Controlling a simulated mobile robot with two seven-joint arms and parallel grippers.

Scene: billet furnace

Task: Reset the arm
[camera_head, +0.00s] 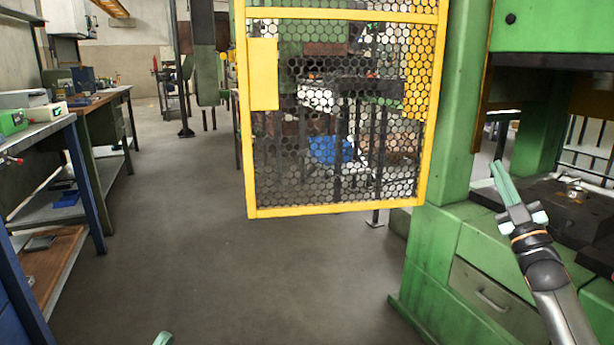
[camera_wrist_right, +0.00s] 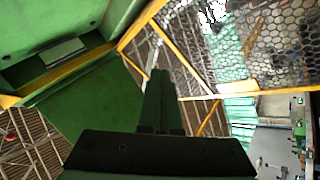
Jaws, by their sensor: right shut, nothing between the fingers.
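My right gripper (camera_head: 499,178) is raised at the right of the head view, in front of the green press. Its two green fingers are together and hold nothing. In the right wrist view the shut fingers (camera_wrist_right: 159,100) stand dark in the middle of the picture. At the bottom edge of the head view, a small green tip (camera_head: 163,339) shows, which looks like part of my left gripper. The rest of it is out of the picture, so its opening cannot be judged.
A green press (camera_head: 440,130) with a dark bed (camera_head: 560,205) stands close on the right. A yellow-framed mesh guard (camera_head: 335,211) hangs ahead. Workbenches (camera_head: 100,98) line the left side. The grey floor (camera_head: 190,240) between is clear.

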